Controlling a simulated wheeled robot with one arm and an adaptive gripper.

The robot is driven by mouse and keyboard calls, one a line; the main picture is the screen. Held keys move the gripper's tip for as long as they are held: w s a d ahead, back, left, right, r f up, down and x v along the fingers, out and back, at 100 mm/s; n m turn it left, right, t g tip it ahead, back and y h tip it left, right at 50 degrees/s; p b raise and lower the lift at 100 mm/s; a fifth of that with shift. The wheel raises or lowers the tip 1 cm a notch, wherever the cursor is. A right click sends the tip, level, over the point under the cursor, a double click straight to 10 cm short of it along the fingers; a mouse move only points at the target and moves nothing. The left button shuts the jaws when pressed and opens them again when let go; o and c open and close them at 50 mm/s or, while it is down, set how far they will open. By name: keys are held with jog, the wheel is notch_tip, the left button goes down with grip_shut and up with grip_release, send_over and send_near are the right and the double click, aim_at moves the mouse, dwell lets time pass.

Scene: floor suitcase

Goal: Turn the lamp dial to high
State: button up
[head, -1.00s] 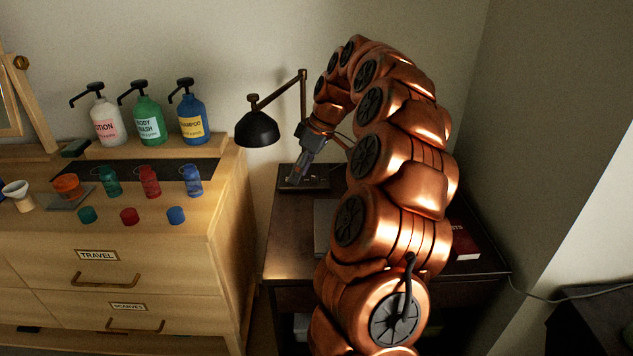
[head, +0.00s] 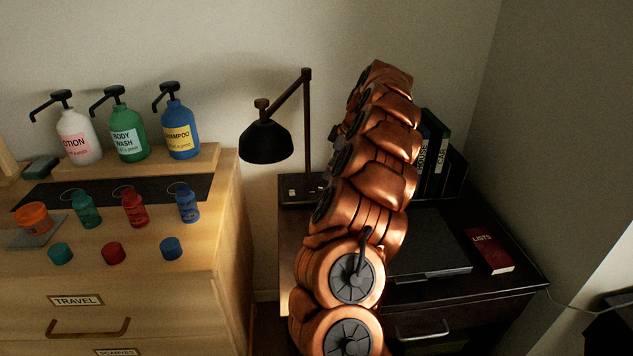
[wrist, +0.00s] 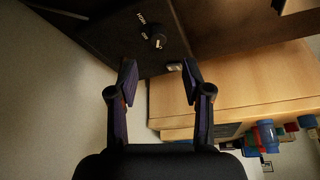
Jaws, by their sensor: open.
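The black desk lamp (head: 265,143) stands on the dark desk, its shade hanging to the left of its post. Its base (head: 298,188) is partly hidden behind my arm. In the wrist view the dark lamp base (wrist: 105,42) shows a small round dark dial (wrist: 158,40) with white lettering beside it, too small to read surely. My gripper (wrist: 158,82) is open and empty, its two fingers apart and the dial beyond the tips, not between them. In the head view my gripper is hidden behind my arm.
The wooden dresser (head: 225,225) stands left of the desk with pump bottles (head: 127,138) and small travel bottles on it. The desk (head: 440,225) holds a flat grey closed laptop-like slab (head: 430,258), a red book (head: 490,252) and upright books (head: 436,155) at right.

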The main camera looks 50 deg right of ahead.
aim_at(323, 189)
jog(key=x, duration=0.7)
jog(key=shift+s+d+f+p, duration=0.2)
jog(key=shift+d+f+p, duration=0.05)
jog(key=shift+p, duration=0.05)
grip_shut()
